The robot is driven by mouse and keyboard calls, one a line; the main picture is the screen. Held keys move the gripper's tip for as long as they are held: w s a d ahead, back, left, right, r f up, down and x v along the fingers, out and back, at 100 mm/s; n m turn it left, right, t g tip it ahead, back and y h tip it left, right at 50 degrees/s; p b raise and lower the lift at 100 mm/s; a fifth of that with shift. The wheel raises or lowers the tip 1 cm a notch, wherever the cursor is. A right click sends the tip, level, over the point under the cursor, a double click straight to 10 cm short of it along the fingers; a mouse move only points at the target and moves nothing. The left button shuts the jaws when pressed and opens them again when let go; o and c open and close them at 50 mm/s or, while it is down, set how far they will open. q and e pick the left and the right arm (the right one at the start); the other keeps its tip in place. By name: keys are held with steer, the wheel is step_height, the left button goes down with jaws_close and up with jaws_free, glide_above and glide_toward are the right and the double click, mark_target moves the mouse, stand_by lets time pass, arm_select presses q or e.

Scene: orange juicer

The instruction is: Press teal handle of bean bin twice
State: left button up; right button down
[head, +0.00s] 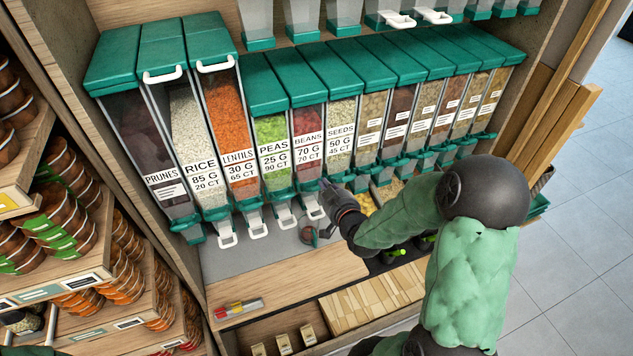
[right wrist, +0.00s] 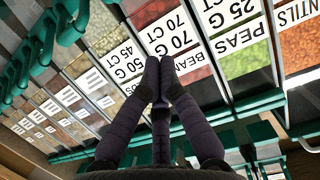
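The bean bin (head: 307,121) has a teal lid, a clear front with dark red beans, and a BEANS label. It stands between the peas and seeds bins. Its teal lower part (head: 308,186) shows just left of my right gripper (head: 327,192), which partly covers the dispenser's front. In the right wrist view the bean bin's label (right wrist: 182,55) lies beyond the fingers. My right gripper's dark fingers (right wrist: 160,75) come together at the tips, with nothing seen between them. Whether they touch the teal handle is hidden. My left gripper is out of view.
Neighbouring peas (head: 270,135) and seeds (head: 340,125) bins stand close on both sides. A small dark red round thing (head: 308,236) sits on the grey shelf below. The wooden ledge (head: 290,275) is mostly clear; a scoop-like red and yellow item (head: 238,308) lies at its left.

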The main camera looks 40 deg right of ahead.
steer(key=p, duration=0.2)
glide_above(317, 189)
steer(key=w, duration=0.3)
steer(key=f, duration=0.2)
steer(key=shift+s+d+f, duration=0.2)
steer(key=shift+d+f, duration=0.15)
steer(key=shift+s+a+f, duration=0.15)
steer(key=shift+s+f, duration=0.6)
steer(key=shift+f, duration=0.25)
steer(key=shift+s+a+f, duration=0.15)
steer(key=shift+s+f, duration=0.25)
steer(key=shift+f, duration=0.2)
steer(key=shift+s+f+b, duration=0.15)
steer(key=shift+f+b, duration=0.15)
steer(key=shift+b, duration=0.55)
steer(key=shift+s+a+r+t, duration=0.1)
steer(key=shift+t, duration=0.2)
